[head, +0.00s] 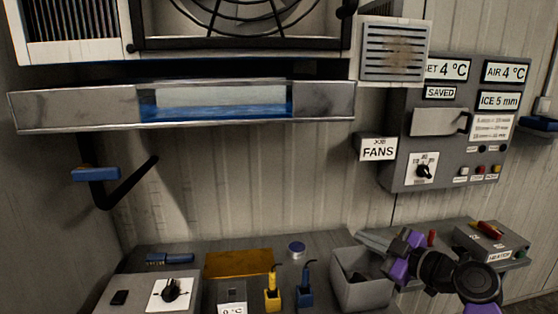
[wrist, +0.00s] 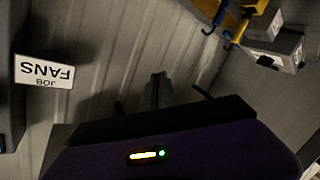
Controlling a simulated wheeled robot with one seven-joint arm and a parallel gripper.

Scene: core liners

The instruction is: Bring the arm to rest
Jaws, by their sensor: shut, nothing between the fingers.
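My arm shows at the lower right of the head view, with purple and dark links. My gripper (head: 368,240) is at its left end, over the back right rim of the grey open bin (head: 362,292); whether it touches the rim I cannot tell. In the wrist view my gripper (wrist: 158,88) shows as a narrow dark shape beyond the purple housing. Its fingers are together with nothing seen between them.
A grey control panel (head: 405,155) hangs on the wall, with a FANS sign (head: 378,149) beside it. A metal drip tray (head: 70,107) is under the fan unit. The bench holds yellow (head: 272,290) and blue (head: 305,292) plugs, an orange plate (head: 238,263) and a switch box (head: 492,241). The wall space above the bench is open.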

